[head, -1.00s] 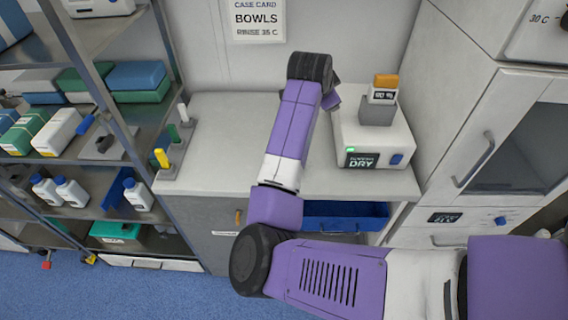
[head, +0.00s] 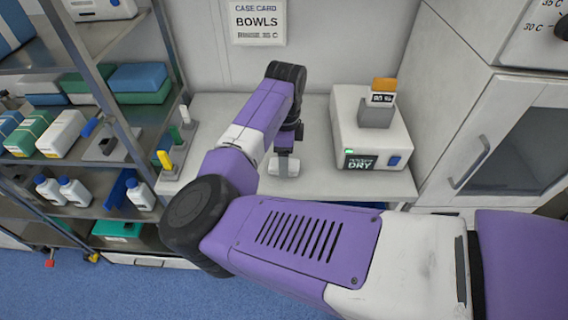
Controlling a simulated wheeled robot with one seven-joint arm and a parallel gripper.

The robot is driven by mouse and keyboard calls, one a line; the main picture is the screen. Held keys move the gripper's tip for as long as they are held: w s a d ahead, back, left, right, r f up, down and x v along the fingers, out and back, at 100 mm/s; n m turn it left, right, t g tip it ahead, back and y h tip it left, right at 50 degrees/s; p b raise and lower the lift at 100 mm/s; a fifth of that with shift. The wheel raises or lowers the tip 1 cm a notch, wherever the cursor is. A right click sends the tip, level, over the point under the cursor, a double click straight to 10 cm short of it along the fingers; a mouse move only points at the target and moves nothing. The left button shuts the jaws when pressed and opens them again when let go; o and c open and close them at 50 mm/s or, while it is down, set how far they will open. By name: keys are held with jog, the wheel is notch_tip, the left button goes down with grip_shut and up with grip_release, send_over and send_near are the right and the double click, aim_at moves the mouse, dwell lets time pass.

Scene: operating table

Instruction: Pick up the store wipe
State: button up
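No thing is clearly marked as the store wipe. An orange-topped packet with a black-and-white label (head: 383,90) stands in a grey holder (head: 376,115) on top of a white unit marked DRY; I cannot tell if it is the wipe. My gripper (head: 283,168) points down over the white counter (head: 315,183), left of the DRY unit and apart from the packet. A pale shape shows at the gripper's end, too small to tell whether it is finger or object. My arm hides part of the counter.
The DRY unit (head: 345,125) stands on the counter's right part, beside a tall cabinet (head: 505,150). A rack with yellow, white and green upright pieces (head: 166,160) stands at the counter's left end. Shelves with bottles and boxes (head: 60,130) are at the left.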

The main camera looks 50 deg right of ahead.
jog(key=shift+f, duration=1.2)
jog(key=c, duration=1.4)
jog(key=shift+r, duration=0.15)
notch_tip(320, 180, up, 20)
jog(key=b, duration=0.2)
jog(key=shift+b, duration=0.4)
